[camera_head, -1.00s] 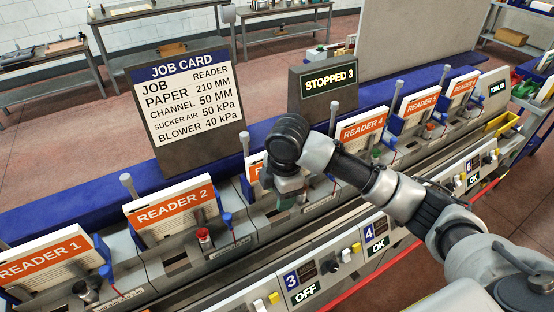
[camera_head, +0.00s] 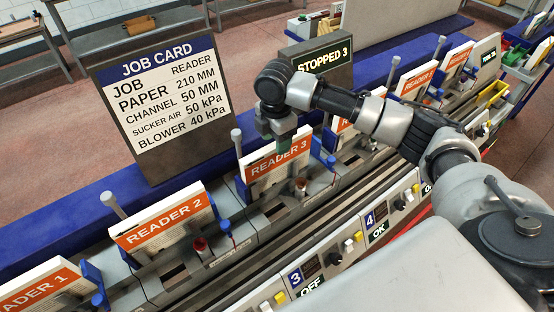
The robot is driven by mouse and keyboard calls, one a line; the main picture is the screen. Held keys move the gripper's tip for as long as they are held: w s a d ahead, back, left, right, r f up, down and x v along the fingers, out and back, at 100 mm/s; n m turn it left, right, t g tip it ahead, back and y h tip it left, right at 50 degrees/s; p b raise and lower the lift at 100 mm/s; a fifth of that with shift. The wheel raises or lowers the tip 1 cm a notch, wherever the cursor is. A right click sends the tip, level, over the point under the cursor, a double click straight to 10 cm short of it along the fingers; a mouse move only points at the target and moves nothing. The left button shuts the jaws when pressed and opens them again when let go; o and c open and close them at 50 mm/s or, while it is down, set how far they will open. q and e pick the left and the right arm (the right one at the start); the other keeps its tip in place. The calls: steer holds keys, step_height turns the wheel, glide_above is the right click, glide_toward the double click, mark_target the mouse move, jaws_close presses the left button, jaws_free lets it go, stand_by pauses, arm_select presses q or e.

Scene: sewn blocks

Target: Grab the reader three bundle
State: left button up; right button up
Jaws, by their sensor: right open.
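The Reader 3 bundle (camera_head: 262,172) stands tilted in its pocket on the machine, a white stack with an orange label on its front. Blue side guides and grey posts flank it. My right gripper (camera_head: 284,143) points down at the top edge of this bundle, close to its upper right part. Its jaws are open, but its fingertips are small and dark, and I cannot tell whether they touch or straddle the stack. My left gripper is not in view.
The Reader 2 bundle (camera_head: 165,222) and Reader 1 bundle (camera_head: 42,290) stand to the left. More bundles stand to the right, partly behind my right arm. The job card (camera_head: 165,100) and the "STOPPED 3" sign (camera_head: 322,62) rise behind the row. Control boxes (camera_head: 335,255) line the front.

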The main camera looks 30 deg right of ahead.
mark_target(278, 163)
steer(key=f, duration=0.2)
steer(key=f+p, duration=0.1)
steer(key=f, duration=0.1)
steer(key=shift+s+d, duration=0.2)
steer(key=shift+w+f, duration=0.1)
steer(key=shift+f, duration=0.1)
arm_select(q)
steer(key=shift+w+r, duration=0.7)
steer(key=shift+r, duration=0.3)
arm_select(e)
steer(key=shift+r, duration=0.1)
jaws_close()
